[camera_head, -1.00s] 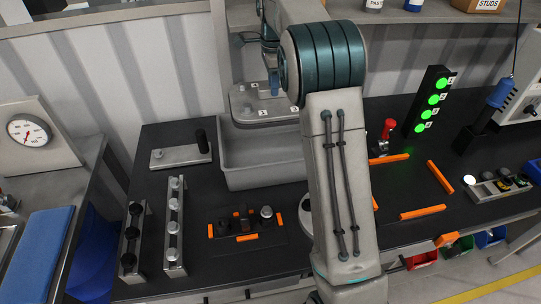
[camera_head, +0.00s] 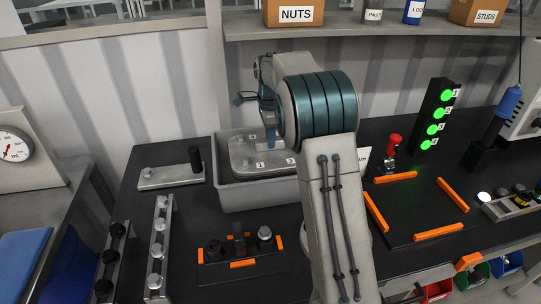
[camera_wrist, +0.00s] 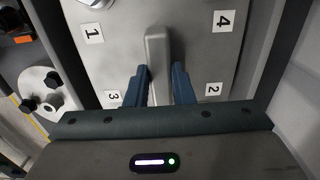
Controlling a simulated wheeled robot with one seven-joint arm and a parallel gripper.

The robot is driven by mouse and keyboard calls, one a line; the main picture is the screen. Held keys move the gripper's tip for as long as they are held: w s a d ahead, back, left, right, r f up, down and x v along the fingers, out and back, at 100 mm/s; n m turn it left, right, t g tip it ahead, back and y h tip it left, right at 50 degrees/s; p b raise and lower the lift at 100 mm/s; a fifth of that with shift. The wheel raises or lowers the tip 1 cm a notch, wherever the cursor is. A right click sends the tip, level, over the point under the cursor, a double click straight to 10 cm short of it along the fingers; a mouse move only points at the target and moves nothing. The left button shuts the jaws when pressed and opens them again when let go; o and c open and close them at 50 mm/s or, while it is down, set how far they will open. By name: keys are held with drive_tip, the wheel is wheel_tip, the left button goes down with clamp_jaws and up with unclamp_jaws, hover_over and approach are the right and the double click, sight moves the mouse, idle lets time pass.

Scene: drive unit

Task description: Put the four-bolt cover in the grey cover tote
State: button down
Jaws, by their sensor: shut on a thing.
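The four-bolt cover (camera_head: 246,150) is a grey plate with numbered corners. It shows within the opening of the grey cover tote (camera_head: 262,194) in the head view, roughly level. In the wrist view the cover (camera_wrist: 112,68) fills the middle, with labels 1 to 4 around a raised central bar. My gripper (camera_wrist: 160,72) is shut on that bar with its blue fingers on either side. In the head view, my gripper (camera_head: 270,138) is mostly hidden behind my arm. I cannot tell whether the cover touches the tote floor.
A plate with a black post (camera_head: 172,176) lies left of the tote. Bolt racks (camera_head: 158,250) stand at front left, and an orange-marked fixture (camera_head: 240,250) sits in front. Orange corner bars (camera_head: 437,232), a red-knobbed lever (camera_head: 393,146) and a green light tower (camera_head: 436,120) are on the right.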

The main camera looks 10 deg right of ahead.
sight(270, 158)
drive_tip(key=shift+f+p, duration=0.35)
drive_tip(key=shift+f, duration=3.6)
drive_tip(key=shift+w+f, duration=0.1)
drive_tip(key=shift+f, duration=0.05)
drive_tip(key=c, duration=1.3)
unclamp_jaws()
drive_tip(key=shift+f, duration=0.15)
drive_tip(key=shift+o, duration=0.2)
wheel_tip(270, 158, up, 11)
drive_tip(key=shift+r+b, duration=0.2)
drive_tip(key=shift+b, duration=0.1)
drive_tip(key=shift+s+r, duration=0.35)
drive_tip(key=shift+r, duration=0.25)
drive_tip(key=s+r+n+t, duration=0.1)
drive_tip(key=s+r+n, duration=0.35)
drive_tip(key=s, duration=0.45)
drive_tip(key=s+f+n+t, duration=0.1)
drive_tip(key=s+f+n, duration=0.2)
drive_tip(key=s, duration=1)
drive_tip(key=s+f+n+t, duration=0.1)
drive_tip(key=s+f+n, duration=0.2)
drive_tip(key=s+n, duration=0.7)
drive_tip(key=s, duration=0.2)
drive_tip(key=shift+s, duration=0.35)
